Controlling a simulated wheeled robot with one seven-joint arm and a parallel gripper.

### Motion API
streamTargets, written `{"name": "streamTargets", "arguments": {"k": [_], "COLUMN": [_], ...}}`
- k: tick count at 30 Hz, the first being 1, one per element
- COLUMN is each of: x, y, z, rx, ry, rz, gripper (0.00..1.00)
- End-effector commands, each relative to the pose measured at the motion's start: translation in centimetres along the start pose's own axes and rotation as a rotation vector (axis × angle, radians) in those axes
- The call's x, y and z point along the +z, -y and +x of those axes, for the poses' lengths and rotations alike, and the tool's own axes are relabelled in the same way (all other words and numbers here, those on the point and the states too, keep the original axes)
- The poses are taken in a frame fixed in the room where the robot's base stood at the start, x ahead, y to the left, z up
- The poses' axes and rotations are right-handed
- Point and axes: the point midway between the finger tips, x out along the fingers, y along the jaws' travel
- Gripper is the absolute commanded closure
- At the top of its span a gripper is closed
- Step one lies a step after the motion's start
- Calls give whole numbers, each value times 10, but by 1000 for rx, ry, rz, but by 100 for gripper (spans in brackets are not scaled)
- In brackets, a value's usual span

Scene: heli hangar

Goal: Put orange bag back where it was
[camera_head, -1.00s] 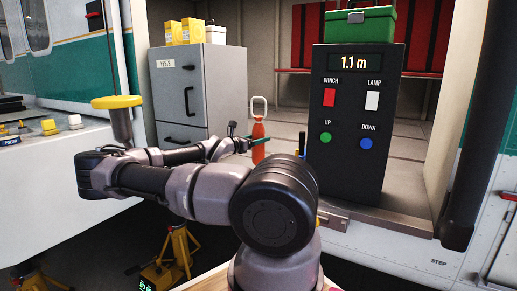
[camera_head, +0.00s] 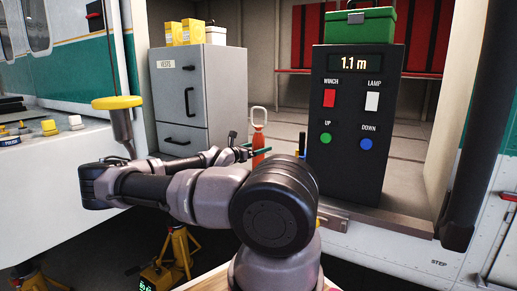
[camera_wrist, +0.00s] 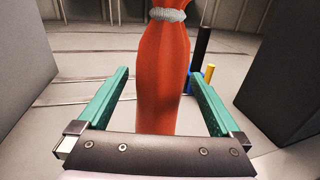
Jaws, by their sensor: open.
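The orange bag (camera_head: 258,138) is upright, with a pale loop at its top, at the cabin doorway between the grey cabinet and the black control panel. In the wrist view the orange bag (camera_wrist: 163,75) stands between the two green fingers of my gripper (camera_wrist: 160,80), with a grey band around its neck. My gripper (camera_head: 256,152) is open around the bag, with a visible gap at each finger. The bag's lower end is hidden behind my gripper's palm, so I cannot tell from the wrist view what it rests on.
The black control panel (camera_head: 347,160) stands close on the right, with a green case (camera_head: 360,28) on top. A grey cabinet (camera_head: 183,95) is on the left. Black, blue and yellow upright items (camera_wrist: 208,73) stand just right of the bag. Pale floor (camera_head: 285,128) lies behind.

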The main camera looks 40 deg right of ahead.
Motion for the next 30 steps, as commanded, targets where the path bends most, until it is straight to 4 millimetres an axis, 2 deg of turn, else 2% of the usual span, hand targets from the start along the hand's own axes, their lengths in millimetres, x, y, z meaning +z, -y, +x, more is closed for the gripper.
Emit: {"name": "streamTargets", "arguments": {"k": [5,15,18,25,30], "x": [2,2,2,0,-15], "y": [-1,-1,-1,3,31], "z": [-14,-86,-102,-118,-115], "rx": [2,4,2,-11,-116], "ry": [-1,-3,-2,-15,-142], "rz": [2,3,2,16,163], "gripper": [0,0,0,0,0]}}
